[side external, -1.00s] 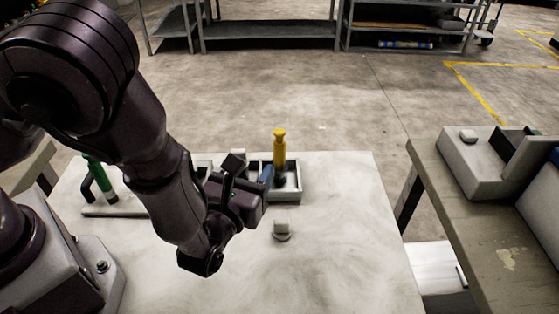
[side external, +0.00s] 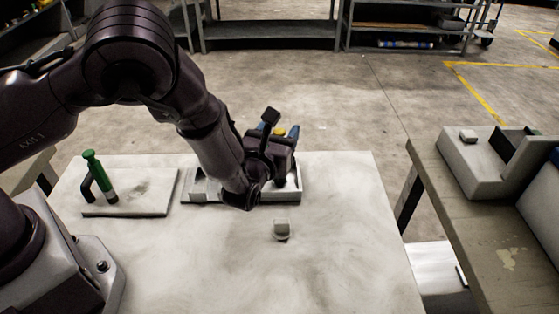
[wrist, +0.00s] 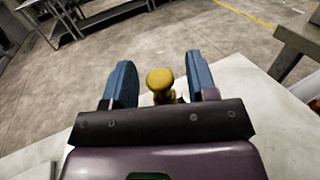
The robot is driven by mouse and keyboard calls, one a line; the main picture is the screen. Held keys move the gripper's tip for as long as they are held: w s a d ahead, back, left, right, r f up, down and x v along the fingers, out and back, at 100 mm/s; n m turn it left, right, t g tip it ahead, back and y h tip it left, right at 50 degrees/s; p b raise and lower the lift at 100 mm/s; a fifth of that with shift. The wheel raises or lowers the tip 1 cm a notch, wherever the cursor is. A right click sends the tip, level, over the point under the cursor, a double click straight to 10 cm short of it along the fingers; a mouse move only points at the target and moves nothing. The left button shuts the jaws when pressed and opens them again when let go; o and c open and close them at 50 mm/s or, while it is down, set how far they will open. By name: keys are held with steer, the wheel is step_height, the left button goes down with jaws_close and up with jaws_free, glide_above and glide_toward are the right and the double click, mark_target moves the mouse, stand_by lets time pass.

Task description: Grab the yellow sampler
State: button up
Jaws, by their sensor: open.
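The yellow sampler (side external: 279,131) stands upright in the tray (side external: 297,190); in the side view only its top shows behind my gripper (side external: 282,133). In the wrist view the round yellow top of the sampler (wrist: 160,79) sits between the two blue fingers of my gripper (wrist: 161,82), with a gap on each side. My gripper is open. The sampler's lower part is hidden by my gripper.
A green sampler (side external: 97,171) stands tilted with a black piece on a pale board (side external: 140,200) at the left. The table (side external: 350,230) is clear at the right. Another bench (side external: 470,220) stands farther right.

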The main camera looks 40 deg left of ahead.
steer(key=shift+w+a, duration=0.1)
steer(key=shift+w, duration=0.15)
jaws_close()
steer(key=shift+r, duration=0.1)
